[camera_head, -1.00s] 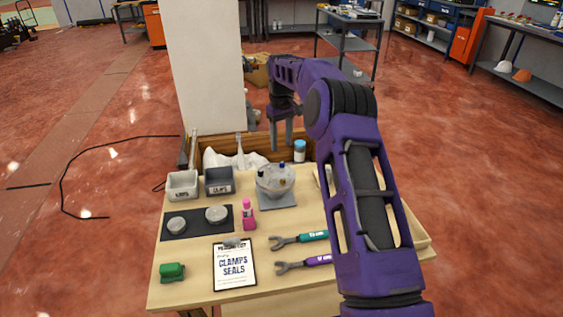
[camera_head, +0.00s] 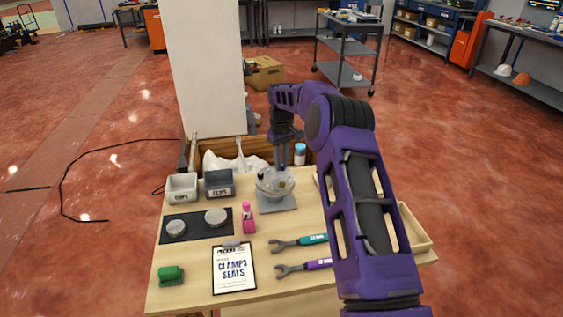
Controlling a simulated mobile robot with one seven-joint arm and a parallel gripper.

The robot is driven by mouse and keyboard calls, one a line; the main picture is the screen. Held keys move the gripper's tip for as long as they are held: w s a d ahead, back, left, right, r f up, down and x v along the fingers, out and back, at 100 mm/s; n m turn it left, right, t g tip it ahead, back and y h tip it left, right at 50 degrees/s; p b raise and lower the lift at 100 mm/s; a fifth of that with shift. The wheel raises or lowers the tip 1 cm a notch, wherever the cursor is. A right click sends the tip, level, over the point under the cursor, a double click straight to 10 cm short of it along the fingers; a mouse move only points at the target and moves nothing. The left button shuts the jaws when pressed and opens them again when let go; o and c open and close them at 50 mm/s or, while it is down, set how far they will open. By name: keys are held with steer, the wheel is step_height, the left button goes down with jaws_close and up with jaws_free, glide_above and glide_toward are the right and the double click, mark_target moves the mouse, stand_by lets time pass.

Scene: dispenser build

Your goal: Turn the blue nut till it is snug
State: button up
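A clear round dispenser (camera_head: 270,188) stands on a grey plate (camera_head: 278,206) at the back middle of the table. A dark fitting (camera_head: 261,174) shows on its upper left. The blue nut is not clearly visible now; my gripper covers the upper right of the dispenser, where a small blue part stood earlier. My gripper (camera_head: 283,165) points down with its fingertips at that spot. Whether the fingers touch or hold the nut is too small to tell.
Two wrenches, one teal (camera_head: 300,241) and one purple (camera_head: 304,265), lie in front. A pink bottle (camera_head: 248,218), a clipboard (camera_head: 234,270), two small bins, a dark mat (camera_head: 196,228) and a green object (camera_head: 171,275) are to the left. A white-and-blue bottle (camera_head: 300,153) stands behind.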

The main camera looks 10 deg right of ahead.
jaws_close()
steer(key=shift+m, duration=0.3)
steer(key=m+p, duration=0.1)
steer(key=m, duration=0.2)
steer(key=shift+r+m, duration=0.1)
steer(key=shift+m, duration=0.2)
steer(key=m+p, duration=0.1)
steer(key=m, duration=0.5)
steer(key=shift+d+m, duration=0.15)
steer(key=shift+m, duration=0.25)
steer(key=o, duration=0.6)
jaws_free()
